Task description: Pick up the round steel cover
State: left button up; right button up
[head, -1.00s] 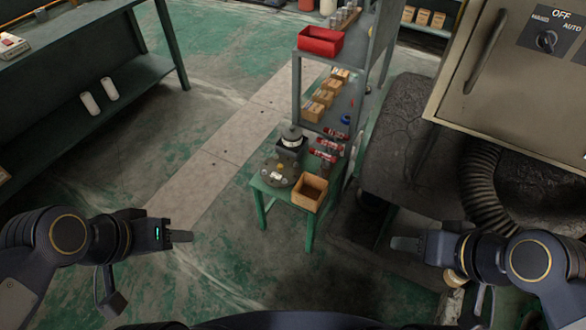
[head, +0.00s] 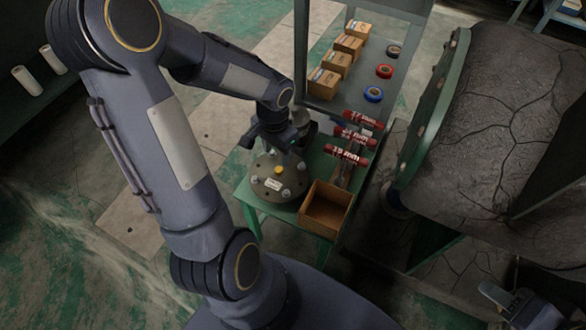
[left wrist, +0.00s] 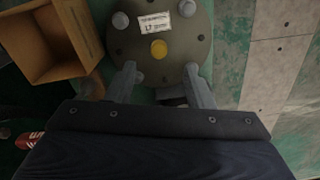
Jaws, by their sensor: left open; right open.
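The round steel cover (head: 278,180), a grey disc with several bolts, a white label and a yellow centre cap, lies on the green table (head: 240,190). It also shows at the top of the left wrist view (left wrist: 185,35). My left gripper (head: 284,147) is at the cover's far edge in the head view. In the left wrist view its two fingers (left wrist: 160,70) are spread and empty, tips overlapping the cover's near rim; I cannot tell whether they touch it. My right gripper (head: 496,294) is open and empty at the lower right, far from the table.
An open wooden box (head: 326,209) stands right beside the cover. Red cylinders (head: 347,153) lie behind it. A dark container (head: 303,125) is partly hidden behind my left gripper. A shelf with cartons (head: 337,63) and tape rolls (head: 373,94) stands at the back.

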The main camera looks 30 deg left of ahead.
aim_at(279, 168)
pick_arm(q)
notch_tip(279, 168, down, 2)
jog(key=shift+f+b, duration=0.1)
jog(key=shift+b, duration=0.25)
notch_tip(279, 168, down, 5)
jog(key=b, duration=0.2)
jog(key=shift+w+d+b, duration=0.1)
jog(key=shift+b, duration=0.25)
grip_shut()
